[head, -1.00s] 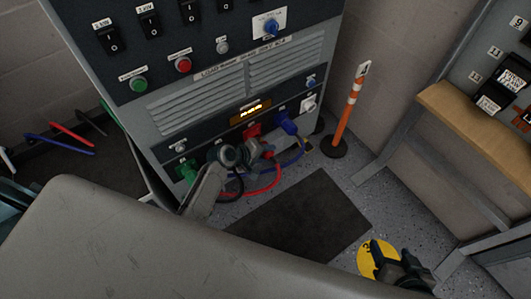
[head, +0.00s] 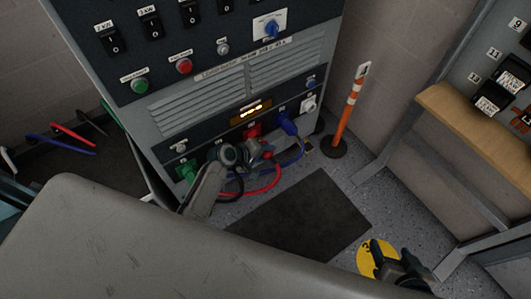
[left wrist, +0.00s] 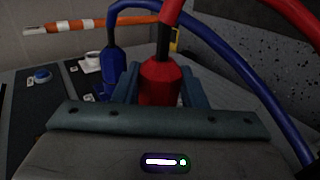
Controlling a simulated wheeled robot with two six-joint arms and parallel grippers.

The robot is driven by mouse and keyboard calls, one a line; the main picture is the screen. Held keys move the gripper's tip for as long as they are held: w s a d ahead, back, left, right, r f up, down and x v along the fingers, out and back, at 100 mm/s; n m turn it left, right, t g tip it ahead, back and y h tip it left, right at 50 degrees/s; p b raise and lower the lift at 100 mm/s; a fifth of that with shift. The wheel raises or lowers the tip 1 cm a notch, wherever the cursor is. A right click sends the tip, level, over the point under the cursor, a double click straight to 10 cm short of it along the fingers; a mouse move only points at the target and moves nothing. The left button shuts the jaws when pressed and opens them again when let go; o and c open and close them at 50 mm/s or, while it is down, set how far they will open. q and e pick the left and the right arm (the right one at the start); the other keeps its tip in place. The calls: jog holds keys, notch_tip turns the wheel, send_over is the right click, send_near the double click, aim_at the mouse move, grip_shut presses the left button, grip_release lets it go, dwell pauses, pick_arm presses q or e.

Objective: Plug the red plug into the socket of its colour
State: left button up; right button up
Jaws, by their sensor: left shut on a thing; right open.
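The red plug (left wrist: 160,82) is held between the jaws of my left gripper (left wrist: 160,92), with its red cable rising from its back in the left wrist view. In the head view, my left gripper (head: 262,151) is low in front of the cabinet's socket panel, just below the red socket (head: 253,131). My arm and gripper hide most of the plug there, and I cannot tell whether its front touches the socket. My right gripper (head: 392,268) is open and empty above the floor at the lower right.
A blue plug (head: 288,124) sits in the panel right of the red socket, its cable looping down. An orange-and-white post (head: 350,112) stands right of the cabinet. A dark mat (head: 300,215) lies on open floor.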

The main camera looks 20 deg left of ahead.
pick_arm(q)
jog(key=shift+w+a, duration=0.95)
jog(key=shift+a, duration=0.3)
jog(key=o, duration=1.2)
jog(key=p+v, duration=0.5)
jog(key=v, duration=0.2)
dwell(0.4)
